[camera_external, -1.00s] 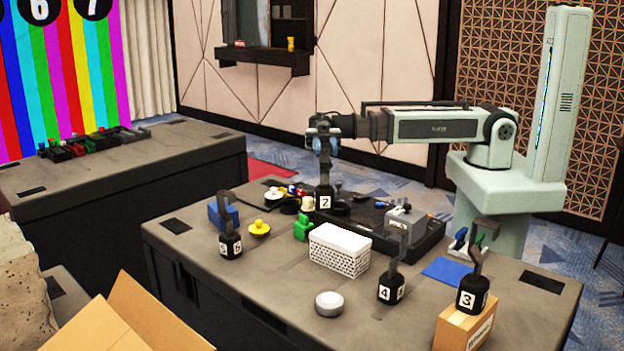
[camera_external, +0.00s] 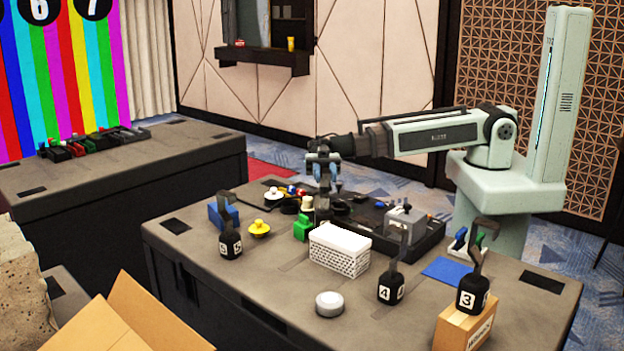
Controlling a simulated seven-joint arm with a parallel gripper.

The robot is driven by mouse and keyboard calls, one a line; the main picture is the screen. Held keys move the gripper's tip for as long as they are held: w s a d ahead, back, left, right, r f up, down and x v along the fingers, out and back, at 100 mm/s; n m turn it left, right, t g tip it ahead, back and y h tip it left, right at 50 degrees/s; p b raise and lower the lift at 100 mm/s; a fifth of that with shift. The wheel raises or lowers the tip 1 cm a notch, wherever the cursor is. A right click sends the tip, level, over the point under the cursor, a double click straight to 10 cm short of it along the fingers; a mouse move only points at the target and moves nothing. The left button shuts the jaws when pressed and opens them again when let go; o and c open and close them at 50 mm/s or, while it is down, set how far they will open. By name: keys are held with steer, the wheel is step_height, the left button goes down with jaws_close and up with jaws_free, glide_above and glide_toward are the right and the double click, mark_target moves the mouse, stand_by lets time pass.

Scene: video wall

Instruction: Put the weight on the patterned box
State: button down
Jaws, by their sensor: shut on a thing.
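My gripper (camera_external: 324,172) is shut on the hook of a black hooked weight (camera_external: 322,208), which hangs upright below it. The patterned box (camera_external: 339,256) is white with a dark pattern on its sides and stands on the near table. The held weight's lower end appears at the box's far left top edge. I cannot tell whether it is over the box, behind it or touching it. Other hooked weights stand apart: number 5 (camera_external: 230,246) at left, number 4 (camera_external: 391,289) at right, and number 3 (camera_external: 472,295) on a cardboard box (camera_external: 464,330).
A green block (camera_external: 302,228) and yellow knob (camera_external: 259,228) are left of the patterned box. A black tray (camera_external: 425,240) with parts lies behind it. The table's (camera_external: 270,285) front left is clear.

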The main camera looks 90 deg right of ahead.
steer(key=shift+f, duration=1.2)
steer(key=c, duration=0.8)
jaws_free()
steer(key=shift+d, duration=0.15)
steer(key=d, duration=1.1)
steer(key=shift+d, duration=0.4)
